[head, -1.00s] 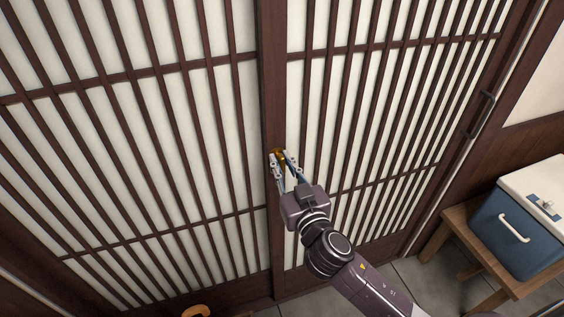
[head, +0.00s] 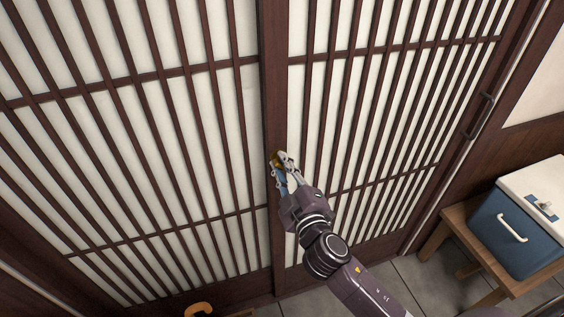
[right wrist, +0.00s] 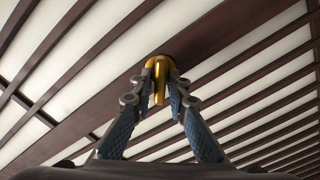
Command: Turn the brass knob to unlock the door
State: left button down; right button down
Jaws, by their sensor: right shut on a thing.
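The brass knob (right wrist: 159,66) is mounted on the dark wooden center post of the lattice door (head: 270,60). In the right wrist view it sits between the fingertips, with its bar pointing toward the palm. In the head view only a small gold part of the knob (head: 277,158) shows, as the fingers cover the rest. My right gripper (head: 281,163) is shut on the knob, and its fingers also show in the right wrist view (right wrist: 160,83). My left gripper is not in view.
A dark pull handle (head: 479,115) is on the door's right frame. A blue cooler box (head: 510,246) with a white lid stands on a wooden bench (head: 456,222) at the right. A curved wooden handle (head: 198,309) shows at the bottom. Grey floor tiles (head: 425,280) are clear.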

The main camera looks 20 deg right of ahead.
jog(key=n+p, duration=0.1)
jog(key=n, duration=0.3)
jog(key=shift+n, duration=0.3)
jog(key=shift+f+n+p, duration=0.2)
jog(key=shift+n+p, duration=0.15)
jog(key=shift+n, duration=1.15)
jog(key=c, duration=2)
grip_release()
jog(key=s, duration=1.2)
jog(key=shift+d, duration=0.15)
